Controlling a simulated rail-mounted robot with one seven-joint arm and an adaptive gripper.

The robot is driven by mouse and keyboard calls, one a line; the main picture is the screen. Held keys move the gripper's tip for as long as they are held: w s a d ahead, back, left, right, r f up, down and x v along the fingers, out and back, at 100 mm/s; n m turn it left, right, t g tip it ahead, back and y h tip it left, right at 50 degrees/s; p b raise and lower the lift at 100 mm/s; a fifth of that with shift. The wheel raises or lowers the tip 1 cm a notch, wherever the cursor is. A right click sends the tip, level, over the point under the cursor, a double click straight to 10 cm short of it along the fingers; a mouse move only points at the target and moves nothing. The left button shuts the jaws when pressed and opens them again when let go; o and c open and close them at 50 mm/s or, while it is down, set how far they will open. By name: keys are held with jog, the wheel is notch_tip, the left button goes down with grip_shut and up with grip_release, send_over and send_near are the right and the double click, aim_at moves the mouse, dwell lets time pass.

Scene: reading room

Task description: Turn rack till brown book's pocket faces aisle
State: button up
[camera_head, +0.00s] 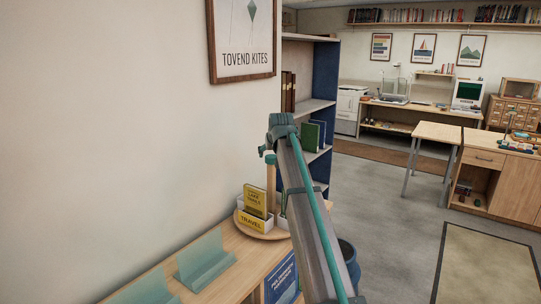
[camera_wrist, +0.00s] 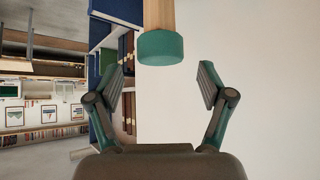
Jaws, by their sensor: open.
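The rack (camera_head: 262,232) stands on the wooden counter against the wall, with a round wooden base and a wooden post topped by a teal cap. A yellow book (camera_head: 255,200) sits in its front pocket, which has a yellow TRAVEL label (camera_head: 251,222). Pale pocket edges show at its sides; my arm covers part of its right side. I cannot make out a brown book in it. My gripper (camera_head: 267,150) is at the post's top. In the wrist view, upside down, my gripper (camera_wrist: 164,82) is open, the teal cap (camera_wrist: 160,48) between and beyond its fingertips.
A blue bookcase (camera_head: 325,75) with brown spines stands behind the rack. The wall is close on the left. Open floor (camera_head: 390,215) lies to the right, with a small table (camera_head: 437,132).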

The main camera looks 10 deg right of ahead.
aim_at(272, 157)
jog(key=shift+p+x, duration=0.4)
jog(key=shift+x, duration=1.6)
grip_shut()
